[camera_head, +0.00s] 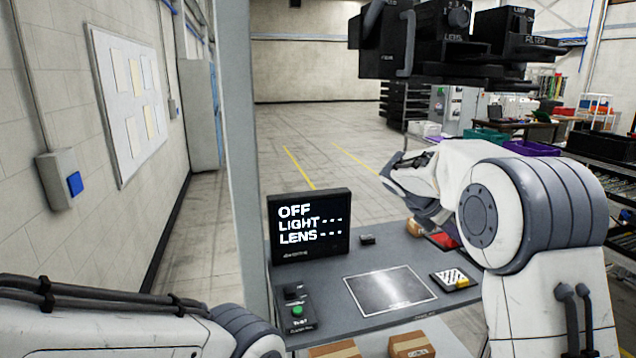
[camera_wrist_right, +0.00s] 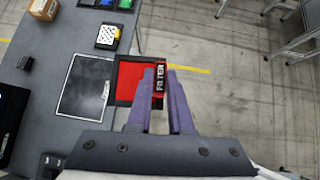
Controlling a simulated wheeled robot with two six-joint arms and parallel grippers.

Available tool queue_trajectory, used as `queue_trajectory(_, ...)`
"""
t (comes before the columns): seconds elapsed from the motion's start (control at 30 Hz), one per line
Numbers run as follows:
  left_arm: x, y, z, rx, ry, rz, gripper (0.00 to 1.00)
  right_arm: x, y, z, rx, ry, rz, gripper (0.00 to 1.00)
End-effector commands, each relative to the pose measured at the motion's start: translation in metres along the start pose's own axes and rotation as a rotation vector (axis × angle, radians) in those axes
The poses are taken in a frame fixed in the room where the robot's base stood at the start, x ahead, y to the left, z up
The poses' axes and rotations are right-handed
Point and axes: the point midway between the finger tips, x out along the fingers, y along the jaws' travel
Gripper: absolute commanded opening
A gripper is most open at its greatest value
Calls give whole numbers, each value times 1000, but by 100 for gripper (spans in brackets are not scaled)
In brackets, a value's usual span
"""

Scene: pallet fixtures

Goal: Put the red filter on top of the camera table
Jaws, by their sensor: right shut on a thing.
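The red filter (camera_wrist_right: 129,80) is a flat red square in a black frame with a FILTER label on its right side. The grey camera table (camera_head: 375,258) carries a screen reading OFF, LIGHT, LENS (camera_head: 309,226) and a bright framed plate (camera_head: 390,291). My left gripper is out of view; only its arm shows.
A black camera unit (camera_head: 440,45) marked LENS and FILTER hangs above the table. A patterned card (camera_head: 455,279), a control box with a green button (camera_head: 297,308) and cardboard boxes (camera_head: 410,345) are near. Green and blue pieces (camera_wrist_right: 107,3) lie beyond the card. Open floor lies right of the table.

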Motion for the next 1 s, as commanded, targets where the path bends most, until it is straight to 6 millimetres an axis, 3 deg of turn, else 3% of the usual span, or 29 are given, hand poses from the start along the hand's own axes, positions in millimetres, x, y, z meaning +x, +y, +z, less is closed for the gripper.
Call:
queue_trajectory(0.03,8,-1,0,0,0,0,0,12,2,-24,-26,2,15,0)
queue_trajectory(0.37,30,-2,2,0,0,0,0,64,2,-152,-139,3,124,0)
queue_trajectory(0.7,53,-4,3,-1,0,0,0,110,-40,-280,-217,3,196,0)
queue_trajectory(0.9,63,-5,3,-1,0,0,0,127,-75,-334,-231,2,212,0)
queue_trajectory(1.0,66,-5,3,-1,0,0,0,132,-88,-350,-229,0,215,0)
